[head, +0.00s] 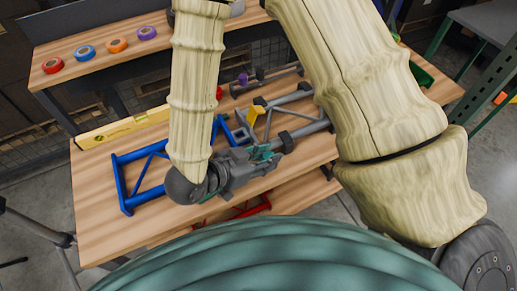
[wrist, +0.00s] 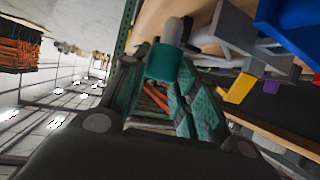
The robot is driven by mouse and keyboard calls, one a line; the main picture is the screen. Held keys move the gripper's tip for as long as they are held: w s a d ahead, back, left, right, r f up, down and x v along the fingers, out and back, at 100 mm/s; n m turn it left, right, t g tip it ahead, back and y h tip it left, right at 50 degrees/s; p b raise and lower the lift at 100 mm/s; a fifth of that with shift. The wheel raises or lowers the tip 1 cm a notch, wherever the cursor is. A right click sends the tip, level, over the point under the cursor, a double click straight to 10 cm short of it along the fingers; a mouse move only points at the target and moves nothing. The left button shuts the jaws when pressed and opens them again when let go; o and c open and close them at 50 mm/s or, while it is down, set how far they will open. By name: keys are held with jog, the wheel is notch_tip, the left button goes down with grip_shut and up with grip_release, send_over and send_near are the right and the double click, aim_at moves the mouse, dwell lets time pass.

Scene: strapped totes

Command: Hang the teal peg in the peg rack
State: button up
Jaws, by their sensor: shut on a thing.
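My gripper (head: 268,153) is over the workbench, right of the blue frame. In the wrist view its fingers (wrist: 165,90) are closed around a teal cylinder with a grey end, which I take as the teal peg (wrist: 164,64). In the head view, the peg cannot be told apart from the teal finger pads. A dark rail with a purple peg (head: 243,79) lies behind the gripper toward the bench's back edge. It looks like the peg rack (head: 275,78), but its holes are too small to make out. The peg is apart from this rail.
A blue tubular frame (head: 123,181) and a yellow level (head: 122,127) are on the bench at left. A yellow piece (head: 258,114) and grey tubes (head: 306,130) are close to the gripper. Several tape rolls (head: 117,45) sit on the back shelf.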

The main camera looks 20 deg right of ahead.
aim_at(266, 158)
jog(key=shift+s+r+p, duration=0.1)
jog(key=shift+r+p, duration=2.45)
jog(key=shift+p, duration=0.05)
